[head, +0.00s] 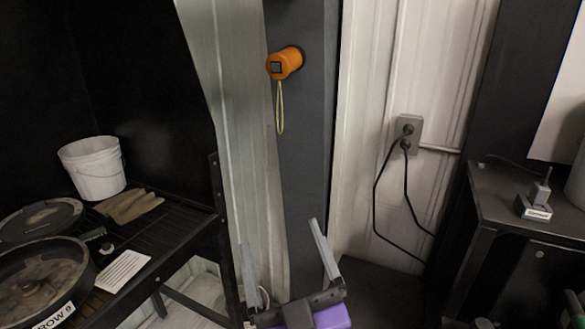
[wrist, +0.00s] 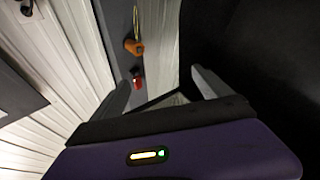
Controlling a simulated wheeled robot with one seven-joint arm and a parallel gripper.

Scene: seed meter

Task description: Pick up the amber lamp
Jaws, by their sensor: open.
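The amber lamp (head: 284,63) is a short orange cylinder with a dark square on its end. It is on a dark upright post, with a thin yellow loop hanging below it. It also shows in the wrist view (wrist: 134,47), where the loop runs upward from it. My gripper (head: 280,236) is open and empty, well below the lamp in the head view. In the wrist view, my fingers (wrist: 166,80) stand apart and the lamp lies beyond them, touching neither. How the lamp is fixed to the post is hidden.
The dark post (head: 302,140) stands between pale ribbed panels. A small red object (wrist: 137,80) is near the lamp in the wrist view. At left is a black bench with a white bucket (head: 93,168); at right, a socket with cables (head: 408,132) and a dark cabinet (head: 530,222).

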